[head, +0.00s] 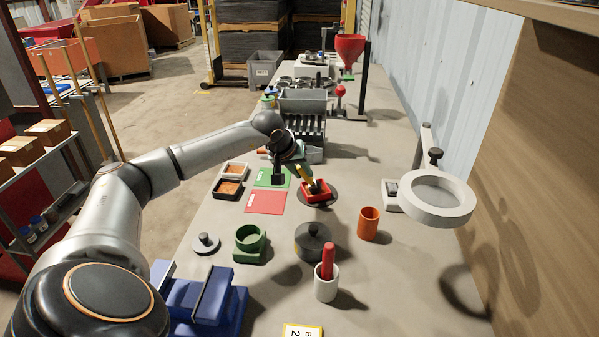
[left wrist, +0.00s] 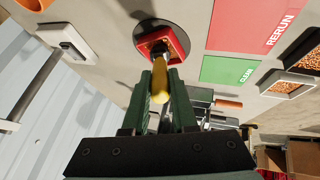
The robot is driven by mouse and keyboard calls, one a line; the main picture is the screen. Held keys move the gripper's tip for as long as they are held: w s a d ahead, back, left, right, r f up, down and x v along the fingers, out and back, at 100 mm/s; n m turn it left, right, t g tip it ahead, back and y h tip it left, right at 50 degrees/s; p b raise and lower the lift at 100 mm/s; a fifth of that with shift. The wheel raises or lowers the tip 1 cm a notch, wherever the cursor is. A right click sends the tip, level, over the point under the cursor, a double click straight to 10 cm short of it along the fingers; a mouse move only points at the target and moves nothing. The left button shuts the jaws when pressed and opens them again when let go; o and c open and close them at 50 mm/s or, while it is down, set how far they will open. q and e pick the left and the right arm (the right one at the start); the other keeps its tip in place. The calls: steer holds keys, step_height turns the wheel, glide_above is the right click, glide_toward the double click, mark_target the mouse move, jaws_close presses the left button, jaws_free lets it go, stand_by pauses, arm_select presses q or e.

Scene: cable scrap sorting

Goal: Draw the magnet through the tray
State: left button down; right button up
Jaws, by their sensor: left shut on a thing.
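The red tray (head: 326,196) is a small square tray on a dark round plate (head: 331,203), just beyond the middle of the bench. It also shows at the top of the left wrist view (left wrist: 181,44). My left gripper (head: 306,178) is shut on the yellow handle of the magnet (head: 302,172), just above the tray. In the left wrist view the yellow handle (left wrist: 160,84) sits between the two dark green fingers and points into the tray. The magnet's lower end is inside or just over the tray; I cannot tell whether it touches the bottom.
Green (head: 272,177) and red (head: 265,202) labelled mats, CLEAN and RERUN, lie left of the tray, with two small trays of copper-coloured bits (head: 228,188) beyond. A grey lidded pot (head: 313,240), an orange cup (head: 368,223) and a magnifier (head: 437,199) stand nearer and to the right.

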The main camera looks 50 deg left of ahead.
arm_select(q)
steer(key=shift+r+p, duration=2.3)
steer(key=shift+r, duration=0.75)
